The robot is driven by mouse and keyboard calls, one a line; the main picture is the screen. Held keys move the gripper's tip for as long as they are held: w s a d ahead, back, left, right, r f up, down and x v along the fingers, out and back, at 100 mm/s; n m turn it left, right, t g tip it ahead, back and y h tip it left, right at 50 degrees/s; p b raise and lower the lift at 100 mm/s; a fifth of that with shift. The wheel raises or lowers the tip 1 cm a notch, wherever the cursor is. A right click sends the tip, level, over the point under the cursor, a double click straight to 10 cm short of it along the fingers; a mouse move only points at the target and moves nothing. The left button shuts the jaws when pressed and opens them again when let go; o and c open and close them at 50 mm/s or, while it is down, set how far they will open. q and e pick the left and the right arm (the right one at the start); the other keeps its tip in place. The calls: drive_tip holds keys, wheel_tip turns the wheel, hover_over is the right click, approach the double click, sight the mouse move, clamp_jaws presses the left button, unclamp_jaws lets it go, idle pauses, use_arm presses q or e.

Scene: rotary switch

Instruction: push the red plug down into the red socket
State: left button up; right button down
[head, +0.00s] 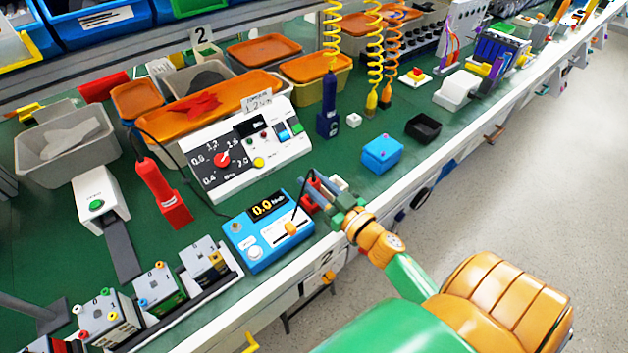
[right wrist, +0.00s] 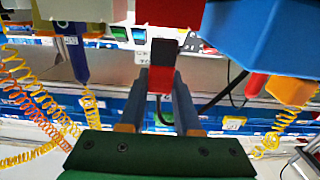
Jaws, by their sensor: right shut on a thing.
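In the right wrist view, the red plug (right wrist: 160,82) with a dark end stands between the two blue-grey fingers of my right gripper (right wrist: 162,100), which is shut on it. A larger red block (right wrist: 170,12), which may be the red socket, is just beyond the plug's dark end; I cannot tell whether they touch. In the head view, my right gripper (head: 325,194) is at the right end of the blue meter box, by the bench's front edge. The fingers and nearby parts largely hide the plug and socket there. My left gripper is not in view.
The blue meter box (head: 268,232), its display showing 0.0, has an orange knob (head: 291,229) close to my gripper. A white panel (head: 245,150) with a red dial stands behind. A small blue box (head: 382,153) sits to the right. Green bench surface between them is clear.

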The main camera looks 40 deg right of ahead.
drive_tip(key=shift+f+b, duration=1.35)
drive_tip(key=shift+f, duration=0.35)
drive_tip(key=c, duration=0.5)
unclamp_jaws()
drive_tip(key=s, duration=0.6)
drive_tip(key=shift+s+d, duration=0.2)
drive_tip(key=shift+s, duration=0.4)
